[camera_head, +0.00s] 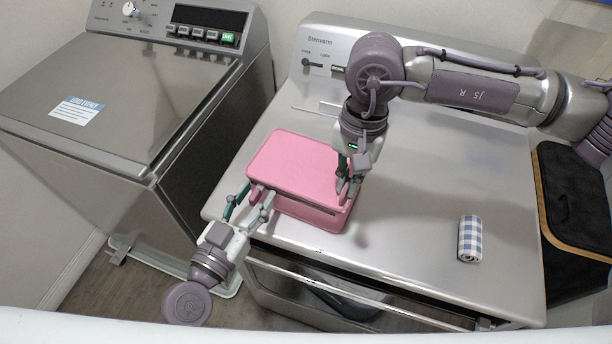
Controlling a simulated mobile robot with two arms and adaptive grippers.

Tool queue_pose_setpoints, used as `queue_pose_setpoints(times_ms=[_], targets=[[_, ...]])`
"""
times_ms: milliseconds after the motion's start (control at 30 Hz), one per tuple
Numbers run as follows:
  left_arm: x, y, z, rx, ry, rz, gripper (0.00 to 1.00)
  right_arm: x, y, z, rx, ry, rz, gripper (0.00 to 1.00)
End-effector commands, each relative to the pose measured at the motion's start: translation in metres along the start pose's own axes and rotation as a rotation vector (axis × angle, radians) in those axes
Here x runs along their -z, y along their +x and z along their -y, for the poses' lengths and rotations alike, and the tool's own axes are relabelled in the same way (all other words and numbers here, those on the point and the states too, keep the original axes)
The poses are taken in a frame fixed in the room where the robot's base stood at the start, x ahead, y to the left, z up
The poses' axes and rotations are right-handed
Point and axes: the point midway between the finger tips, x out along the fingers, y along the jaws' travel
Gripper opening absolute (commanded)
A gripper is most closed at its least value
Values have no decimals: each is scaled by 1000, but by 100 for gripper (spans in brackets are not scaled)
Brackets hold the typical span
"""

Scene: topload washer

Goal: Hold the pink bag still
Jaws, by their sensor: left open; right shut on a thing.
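A pink box-like bag (298,165) with a flat top stands on the brushed metal top of the middle appliance, near its left front edge. My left gripper (249,196) is open at the bag's front left corner, with its fingers close to the side; I cannot tell whether they touch it. My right gripper (347,190) comes from above and is shut at the bag's right side, on the bag as far as I can see. The arm hides part of the bag's right end.
A blue and white checked cloth roll (469,239) lies on the metal top (410,220) to the right. A topload washer (120,90) with a closed lid stands at left, across a narrow gap. A dark bin with a wooden rim (572,195) stands at right.

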Motion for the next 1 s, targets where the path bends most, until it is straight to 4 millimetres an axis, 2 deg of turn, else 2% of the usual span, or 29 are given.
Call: queue_pose_setpoints(times_ms=[167,267,800,1000], targets=[[0,-3,0,-1,2,1,45,0,0,0,0,0,0,0],[0,-11,0,-2,4,2,45,0,0,0,0,0,0,0],[-1,-95,-1,-6,2,6,45,0,0,0,0,0,0,0],[-1,-115,0,-2,1,3,45,0,0,0,0,0,0,0]])
